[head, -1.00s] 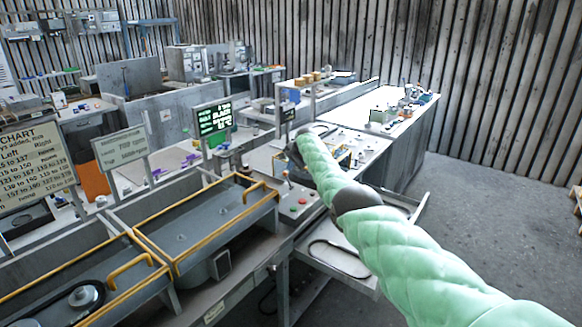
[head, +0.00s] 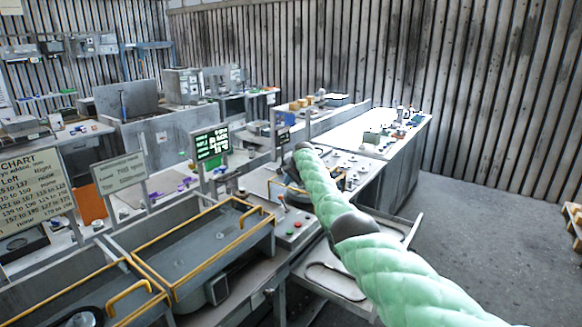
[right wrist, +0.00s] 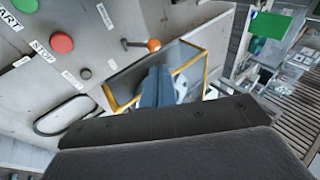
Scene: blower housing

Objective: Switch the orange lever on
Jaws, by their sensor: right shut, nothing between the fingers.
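The orange lever (right wrist: 153,45) shows in the right wrist view as a short dark rod with a round orange knob, on a grey panel. The rod lies sideways in that picture, with its knob to the right. My right gripper (right wrist: 156,74) is shut and empty, its blue fingers just below the knob in the picture. A small gap shows between them, though I cannot tell the depth. In the head view my green-sleeved right arm reaches over the control panel, and the fingers are too small to judge. My left gripper is not in view.
The panel carries a red button (right wrist: 61,43) and a green button (right wrist: 25,4) near the lever. A grey tray with yellow rails (head: 205,245) stands left of the panel. A dark green display (head: 211,143) stands behind it. Open floor (head: 480,230) lies at the right.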

